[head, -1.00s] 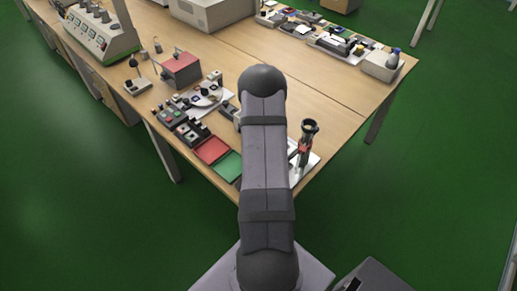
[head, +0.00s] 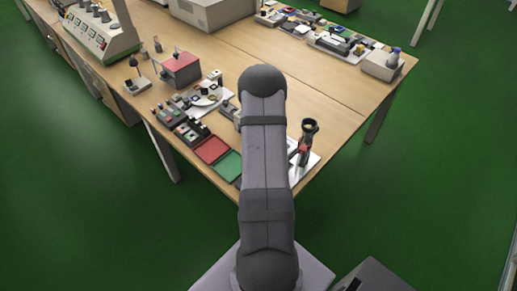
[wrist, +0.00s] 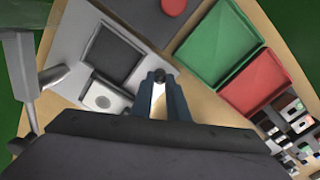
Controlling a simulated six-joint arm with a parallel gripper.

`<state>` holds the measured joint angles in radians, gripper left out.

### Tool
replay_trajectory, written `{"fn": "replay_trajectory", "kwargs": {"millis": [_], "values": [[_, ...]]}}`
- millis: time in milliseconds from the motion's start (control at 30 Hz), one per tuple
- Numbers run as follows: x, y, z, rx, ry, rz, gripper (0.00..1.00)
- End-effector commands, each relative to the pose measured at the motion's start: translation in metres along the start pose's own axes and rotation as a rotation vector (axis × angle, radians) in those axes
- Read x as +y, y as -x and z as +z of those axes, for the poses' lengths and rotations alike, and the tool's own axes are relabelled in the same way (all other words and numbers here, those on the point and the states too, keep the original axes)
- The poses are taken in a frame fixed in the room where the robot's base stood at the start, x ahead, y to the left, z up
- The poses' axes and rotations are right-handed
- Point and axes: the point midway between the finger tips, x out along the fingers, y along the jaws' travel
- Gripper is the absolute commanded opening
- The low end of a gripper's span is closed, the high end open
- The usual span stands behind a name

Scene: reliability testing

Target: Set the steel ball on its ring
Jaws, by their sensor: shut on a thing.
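In the wrist view my gripper (wrist: 159,80) is shut on the steel ball (wrist: 159,74), a small dark round thing between the fingertips. A light grey plate (wrist: 67,84) lies below. On it are a dark square tray (wrist: 114,51) and, left of the fingers, a pale square block (wrist: 101,98) with a round grey mark. This may be the ring, but it is too small to be sure. The gap between ball and plate cannot be judged. In the head view my arm hides the gripper and ball.
A green tray (wrist: 218,42) and a red tray (wrist: 255,82) lie to the right in the wrist view. A dark upright piece (head: 309,129) rises by the plate in the head view. Small devices crowd the table's left; bare wood lies right of my arm.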

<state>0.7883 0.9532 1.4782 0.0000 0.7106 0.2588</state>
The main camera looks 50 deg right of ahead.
Motion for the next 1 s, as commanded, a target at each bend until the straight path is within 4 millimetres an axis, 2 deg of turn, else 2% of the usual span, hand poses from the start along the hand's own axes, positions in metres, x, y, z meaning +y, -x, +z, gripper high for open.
{"fn": "replay_trajectory", "kwargs": {"millis": [433, 467, 500, 533, 1000], "values": [[0.0000, -0.0064, -0.0002, 0.000, 0.000, 0.000, 0.00], [0.0000, -0.0058, -0.0002, 0.001, 0.000, 0.000, 0.21], [0.0000, -0.0057, -0.0002, 0.000, 0.000, 0.000, 0.31], [0.0000, -0.0057, -0.0002, 0.000, 0.000, 0.000, 0.36], [0.0000, -0.0056, 0.0000, 0.000, 0.000, 0.000, 0.36]]}}
